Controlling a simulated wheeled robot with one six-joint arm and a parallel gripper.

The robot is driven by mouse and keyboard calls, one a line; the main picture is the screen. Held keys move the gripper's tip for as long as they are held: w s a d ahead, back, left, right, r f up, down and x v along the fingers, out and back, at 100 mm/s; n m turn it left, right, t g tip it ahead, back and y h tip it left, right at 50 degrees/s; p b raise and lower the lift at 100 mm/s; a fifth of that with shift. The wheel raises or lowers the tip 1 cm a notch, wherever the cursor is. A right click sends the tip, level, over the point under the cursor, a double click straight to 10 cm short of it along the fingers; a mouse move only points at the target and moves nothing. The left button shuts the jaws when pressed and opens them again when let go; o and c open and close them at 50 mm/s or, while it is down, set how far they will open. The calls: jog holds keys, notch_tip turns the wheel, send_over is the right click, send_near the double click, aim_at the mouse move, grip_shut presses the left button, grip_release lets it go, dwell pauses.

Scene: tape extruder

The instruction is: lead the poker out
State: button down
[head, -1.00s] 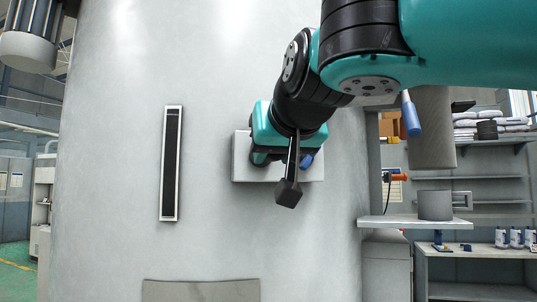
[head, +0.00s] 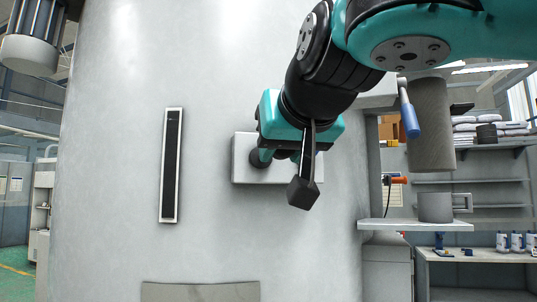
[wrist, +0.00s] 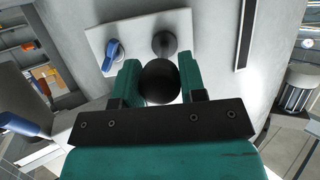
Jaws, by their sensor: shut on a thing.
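The poker shows as a dark round knob (wrist: 159,84) between the two teal fingers of my gripper (wrist: 159,62) in the wrist view. My gripper is shut on it, in front of the white plate (wrist: 138,32). A dark round fitting (wrist: 165,43) is on that plate, just beyond the knob. How much of the poker's shaft is still in the fitting is hidden. In the head view my gripper (head: 284,152) covers the right half of the plate (head: 240,170).
A blue lever (wrist: 112,50) sits on the plate beside the fitting. A dark vertical slot (head: 171,165) is in the grey curved wall, left of the plate. Open space lies before the wall.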

jog(key=shift+s+d, duration=0.25)
jog(key=shift+s, duration=0.75)
jog(key=shift+s+d, duration=0.3)
jog(key=shift+s, duration=0.65)
jog(key=shift+s+d, duration=0.25)
jog(key=shift+s, duration=0.75)
jog(key=c, duration=0.6)
grip_release()
